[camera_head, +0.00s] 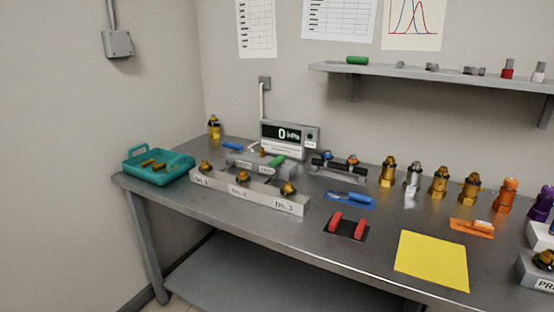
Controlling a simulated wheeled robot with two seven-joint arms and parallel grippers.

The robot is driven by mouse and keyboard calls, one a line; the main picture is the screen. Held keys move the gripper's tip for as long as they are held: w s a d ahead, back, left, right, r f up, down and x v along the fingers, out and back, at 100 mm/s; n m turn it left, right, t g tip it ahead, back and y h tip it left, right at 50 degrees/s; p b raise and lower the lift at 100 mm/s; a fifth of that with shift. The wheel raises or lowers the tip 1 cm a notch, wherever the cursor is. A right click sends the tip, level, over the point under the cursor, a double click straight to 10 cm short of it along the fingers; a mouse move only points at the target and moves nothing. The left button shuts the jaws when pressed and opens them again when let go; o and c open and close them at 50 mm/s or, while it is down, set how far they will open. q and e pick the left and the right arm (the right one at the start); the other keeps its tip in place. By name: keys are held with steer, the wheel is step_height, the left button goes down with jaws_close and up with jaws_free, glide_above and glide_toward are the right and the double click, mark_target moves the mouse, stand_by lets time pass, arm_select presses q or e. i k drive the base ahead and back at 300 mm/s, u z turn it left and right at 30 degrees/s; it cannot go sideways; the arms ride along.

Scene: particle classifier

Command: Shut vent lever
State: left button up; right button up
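A grey valve block (252,171) sits on the bench behind a long rack, with two small labels on its front too small to read surely. A green-handled lever (277,160) slants up at its right side. A blue-handled lever (233,146) lies near its left side. I cannot tell for sure which one is the vent lever, or its exact position. Behind the block, a gauge display (290,136) reads 0 kPa. Neither of my grippers is in view.
The rack (250,197), marked No.1 to No.3, holds brass fittings in front of the block. A teal basket (160,168) stands left. A red-handled black item (347,227) and a yellow sheet (432,260) lie at front. Several fittings line the right.

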mark_target(280, 158)
steer(key=u, duration=1.25)
steer(key=i, duration=1.1)
steer(key=z, duration=2.55)
